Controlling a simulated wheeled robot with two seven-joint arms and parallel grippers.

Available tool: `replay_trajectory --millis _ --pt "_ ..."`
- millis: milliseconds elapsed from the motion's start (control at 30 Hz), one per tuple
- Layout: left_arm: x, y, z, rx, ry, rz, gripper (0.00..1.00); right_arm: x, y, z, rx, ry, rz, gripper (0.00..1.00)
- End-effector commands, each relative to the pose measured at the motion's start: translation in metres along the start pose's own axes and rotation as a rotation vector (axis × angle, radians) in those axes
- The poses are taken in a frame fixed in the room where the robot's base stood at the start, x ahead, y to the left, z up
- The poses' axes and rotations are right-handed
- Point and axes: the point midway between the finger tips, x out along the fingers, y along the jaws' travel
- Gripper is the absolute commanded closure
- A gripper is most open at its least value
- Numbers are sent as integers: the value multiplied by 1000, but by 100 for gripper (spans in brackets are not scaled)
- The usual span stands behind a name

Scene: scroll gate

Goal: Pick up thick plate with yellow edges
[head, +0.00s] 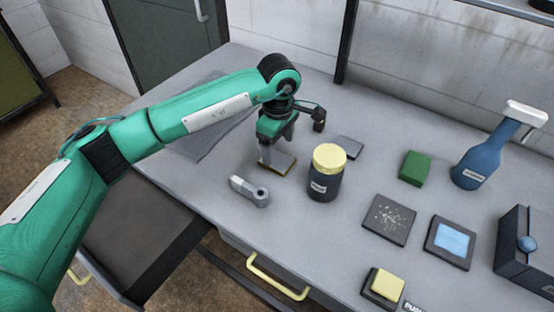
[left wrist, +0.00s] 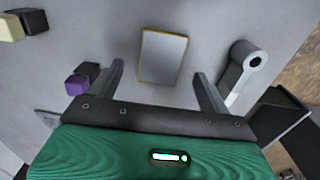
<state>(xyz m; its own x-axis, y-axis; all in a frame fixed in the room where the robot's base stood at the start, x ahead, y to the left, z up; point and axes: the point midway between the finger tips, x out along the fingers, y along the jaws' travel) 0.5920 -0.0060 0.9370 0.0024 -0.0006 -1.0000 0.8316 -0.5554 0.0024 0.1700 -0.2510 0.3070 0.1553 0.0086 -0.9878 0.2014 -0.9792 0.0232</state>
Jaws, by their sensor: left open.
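The thick plate with yellow edges (head: 283,164) lies flat on the grey table, left of the yellow-lidded jar. In the left wrist view the plate (left wrist: 163,57) shows whole, with a grey top and a thin yellow rim. My left gripper (head: 277,153) points down over the plate and hides part of it in the head view. In the left wrist view its fingers (left wrist: 158,72) are wide apart, one to each side of the plate's near end, with nothing held. I cannot tell the exact height of the fingertips. My right gripper is not in view.
The dark jar (head: 324,186) stands close right of the plate. A grey ring-ended part (head: 250,191) lies in front; it also shows in the left wrist view (left wrist: 245,65). A green block (head: 414,168), blue bottle (head: 483,155) and flat pads (head: 390,219) are farther right. An open drawer is below.

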Motion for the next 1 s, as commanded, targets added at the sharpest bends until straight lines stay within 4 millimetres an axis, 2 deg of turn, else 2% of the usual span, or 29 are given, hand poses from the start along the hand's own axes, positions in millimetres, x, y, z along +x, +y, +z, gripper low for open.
replay_trajectory --millis 200,300,567,900,933,1000 --pt "30 -3 -2 -1 -2 -5 20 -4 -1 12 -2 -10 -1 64" --pt "40 -2 -2 -1 0 -3 20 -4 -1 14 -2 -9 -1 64" --pt "44 -2 -2 0 0 -2 20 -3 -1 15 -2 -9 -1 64" --pt "43 -2 -2 0 0 -1 85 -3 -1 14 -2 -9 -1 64" --pt "43 -2 -2 0 0 -1 89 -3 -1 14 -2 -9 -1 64" --pt "42 -2 -2 0 0 1 89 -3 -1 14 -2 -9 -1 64"
